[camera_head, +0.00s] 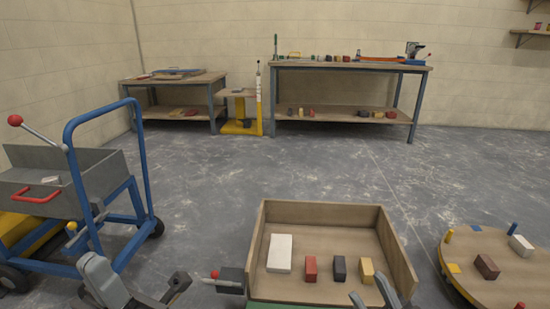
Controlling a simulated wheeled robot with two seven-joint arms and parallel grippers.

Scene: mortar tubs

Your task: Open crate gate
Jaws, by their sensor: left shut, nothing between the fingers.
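A wooden crate (322,212) stands at the bottom centre, with back and side walls raised. No raised wall shows along its near side; a green strip (270,305) shows at the bottom edge of the picture. I cannot tell which part is the gate. A red-knobbed lever (215,275) and a dark block (231,279) sit at the crate's near left corner. My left gripper (180,283) is shut and empty, left of the lever and apart from it. My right gripper (371,298) shows only partly at the bottom edge, by the crate's near right; its jaws are unclear.
The crate holds a white block (279,253), a red block (310,268), a dark block (339,269) and a yellow block (366,270). A blue cart (128,215) stands left. A round table (460,270) with blocks stands right. Workbenches (345,67) line the back; the floor between is clear.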

